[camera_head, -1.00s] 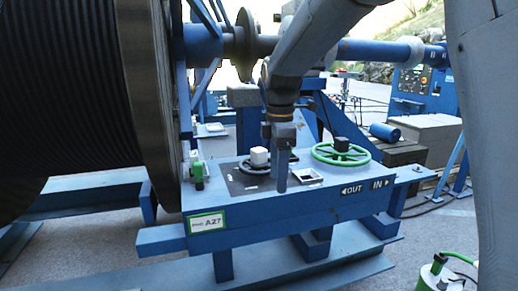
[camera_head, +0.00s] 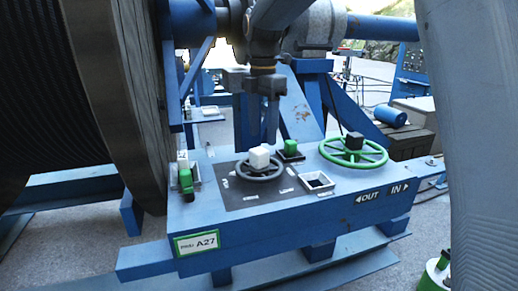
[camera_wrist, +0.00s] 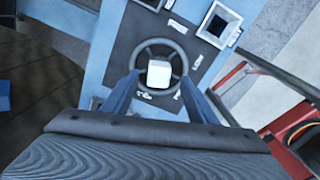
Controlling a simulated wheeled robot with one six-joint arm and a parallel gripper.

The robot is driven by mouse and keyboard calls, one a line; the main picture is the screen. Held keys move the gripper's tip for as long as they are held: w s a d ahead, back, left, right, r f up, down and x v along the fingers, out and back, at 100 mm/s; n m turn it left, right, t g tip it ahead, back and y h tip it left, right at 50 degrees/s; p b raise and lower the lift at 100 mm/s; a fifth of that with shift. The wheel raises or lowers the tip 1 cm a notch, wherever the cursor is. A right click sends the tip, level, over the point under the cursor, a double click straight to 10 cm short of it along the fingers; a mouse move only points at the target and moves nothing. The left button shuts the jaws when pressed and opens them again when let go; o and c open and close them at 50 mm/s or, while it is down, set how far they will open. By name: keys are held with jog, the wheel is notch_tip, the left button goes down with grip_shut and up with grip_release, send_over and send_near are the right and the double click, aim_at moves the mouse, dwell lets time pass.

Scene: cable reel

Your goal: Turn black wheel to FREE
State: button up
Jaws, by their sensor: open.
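The black wheel (camera_head: 262,177) is a dark spoked handwheel lying flat on a dark plate on the blue console, with a white cube (camera_head: 259,157) at its hub. In the wrist view, the wheel (camera_wrist: 134,62) and its white cube (camera_wrist: 159,74) lie between my two spread fingers. My gripper (camera_head: 256,144) is open and empty, pointing down, above or just behind the wheel. Its fingers also show in the wrist view (camera_wrist: 160,88). I cannot tell whether they touch the rim.
A green wheel (camera_head: 378,152) with a black hub block stands to the right. A green-topped block (camera_head: 290,148), a white-rimmed square tray (camera_head: 318,193) and a green lever (camera_head: 186,180) are close by. The large cable reel (camera_head: 120,100) rises at left.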

aim_at(259, 150)
jog(key=f, duration=0.2)
jog(key=f+p, duration=0.1)
jog(key=f, duration=0.2)
jog(key=f+p, duration=0.1)
jog(key=f, duration=0.1)
jog(key=shift+s+a+f, duration=0.15)
jog(key=shift+s+a, duration=0.05)
jog(key=shift+a, duration=0.15)
grip_shut()
jog(key=shift+a+n, duration=0.1)
jog(key=shift+n, duration=0.2)
